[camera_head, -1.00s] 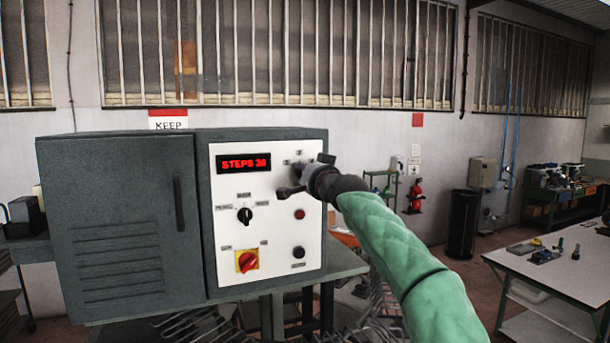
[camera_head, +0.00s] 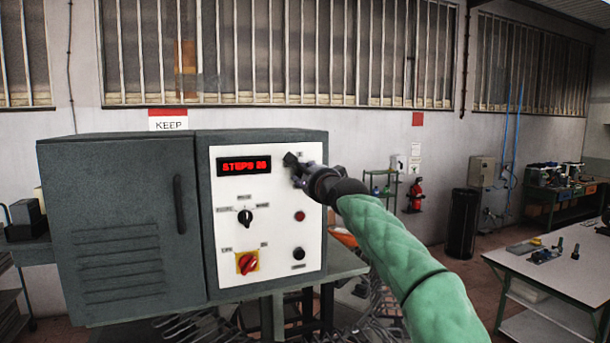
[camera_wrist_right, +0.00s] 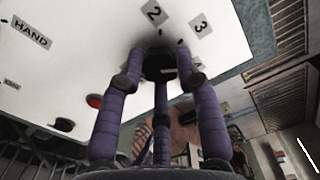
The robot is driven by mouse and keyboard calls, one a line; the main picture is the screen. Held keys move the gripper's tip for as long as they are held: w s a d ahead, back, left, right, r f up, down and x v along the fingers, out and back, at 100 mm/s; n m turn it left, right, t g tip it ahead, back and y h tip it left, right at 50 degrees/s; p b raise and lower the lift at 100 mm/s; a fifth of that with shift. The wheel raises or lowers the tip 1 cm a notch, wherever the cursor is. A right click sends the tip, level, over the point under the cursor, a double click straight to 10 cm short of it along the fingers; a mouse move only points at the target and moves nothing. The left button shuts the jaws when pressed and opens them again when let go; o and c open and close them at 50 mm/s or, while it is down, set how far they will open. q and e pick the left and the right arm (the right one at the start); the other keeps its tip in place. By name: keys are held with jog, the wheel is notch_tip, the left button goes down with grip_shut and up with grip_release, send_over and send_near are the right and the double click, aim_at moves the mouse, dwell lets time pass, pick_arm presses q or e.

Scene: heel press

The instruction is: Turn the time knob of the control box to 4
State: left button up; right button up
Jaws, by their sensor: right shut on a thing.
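The control box has a white panel (camera_head: 275,205) on the right of a grey cabinet. My right gripper (camera_head: 298,170) is at the panel's upper right and covers the time knob in the head view. In the right wrist view, my gripper (camera_wrist_right: 159,75) is shut on the dark time knob (camera_wrist_right: 158,62). Labels 2 (camera_wrist_right: 153,13) and 3 (camera_wrist_right: 200,23) show beside the knob. A label 4 and the knob's pointer are not clearly visible. My left gripper is out of view.
Below on the panel are a black selector (camera_head: 246,216), a red button (camera_head: 300,216), a black button (camera_head: 298,254) and a red switch on yellow (camera_head: 247,263). A grey cabinet door (camera_head: 120,225) is at left. A worktable (camera_head: 570,275) stands at right.

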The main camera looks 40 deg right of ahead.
jog(key=shift+m, duration=1.6)
jog(key=o, duration=1.2)
jog(key=shift+c, duration=0.2)
jog(key=v, duration=1.2)
